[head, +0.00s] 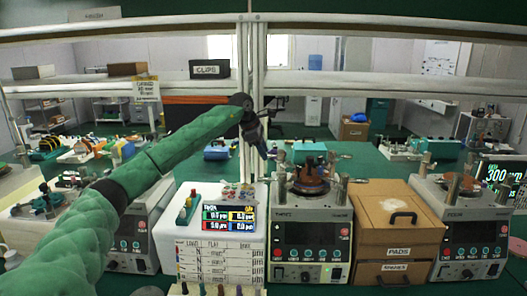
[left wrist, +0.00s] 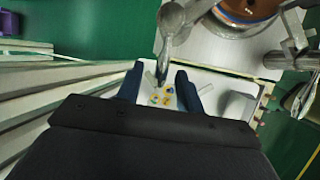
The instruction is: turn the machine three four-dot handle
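Machine three (head: 312,262) stands in the middle of the head view, with a dark screen and a brown round plate (head: 312,180) on top between metal posts. Its top also shows in the left wrist view (left wrist: 215,45), with part of the plate (left wrist: 250,8) and a metal lever (left wrist: 172,22). The dots on its handles are too small to tell, so I cannot pick out the four-dot handle. My left gripper (head: 262,145) hangs above and left of machine three, pointing down. Its fingers (left wrist: 160,90) are apart with nothing held between them. My right gripper is out of view.
A white cabinet (head: 215,255) with a coloured display stands left of machine three. A cardboard box (head: 397,240) marked PADS is on its right, then another machine (head: 470,235). A shelf post (head: 258,60) rises behind my left gripper. A patterned piece (left wrist: 162,96) lies below the fingers.

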